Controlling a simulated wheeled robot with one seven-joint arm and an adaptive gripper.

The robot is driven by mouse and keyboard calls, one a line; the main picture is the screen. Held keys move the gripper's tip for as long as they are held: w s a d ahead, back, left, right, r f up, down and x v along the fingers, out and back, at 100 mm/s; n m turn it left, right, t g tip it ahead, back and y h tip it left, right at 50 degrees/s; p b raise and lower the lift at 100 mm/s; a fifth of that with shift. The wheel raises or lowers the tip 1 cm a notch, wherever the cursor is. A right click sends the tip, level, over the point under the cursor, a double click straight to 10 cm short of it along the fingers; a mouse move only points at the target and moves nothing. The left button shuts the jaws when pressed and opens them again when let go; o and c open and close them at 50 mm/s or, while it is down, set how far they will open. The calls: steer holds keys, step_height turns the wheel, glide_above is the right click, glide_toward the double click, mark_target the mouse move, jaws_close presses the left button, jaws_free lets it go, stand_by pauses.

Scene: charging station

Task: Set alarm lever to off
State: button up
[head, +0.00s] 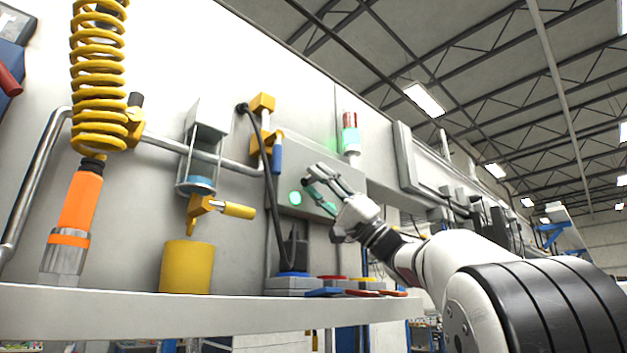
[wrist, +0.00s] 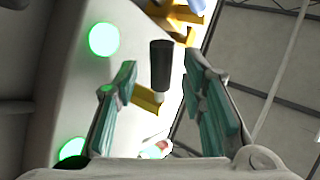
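The alarm lever shows in the wrist view as a black cylindrical handle (wrist: 162,65) with a yellow arm (wrist: 147,101) at its side. In the head view I cannot make the lever out; my gripper covers that part of the grey panel (head: 284,161). My gripper (wrist: 148,74) is open and empty, its teal-padded fingers wide apart. In the wrist view the handle appears in the gap between the fingers; I cannot tell whether it lies between them or beyond the tips. In the head view my gripper (head: 317,181) is in front of the panel, right of a lit green light (head: 295,198).
A red and green signal light (head: 350,135) stands above the panel. Left are yellow valves (head: 236,210), a yellow cup (head: 187,267) and a coiled yellow hose (head: 98,85). A white shelf (head: 150,312) runs below, with coloured buttons (head: 333,280) near my arm.

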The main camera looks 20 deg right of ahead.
steer(key=v, duration=1)
steer(key=shift+f, duration=0.15)
steer(key=shift+s+d, duration=0.15)
steer(key=shift+d, duration=0.05)
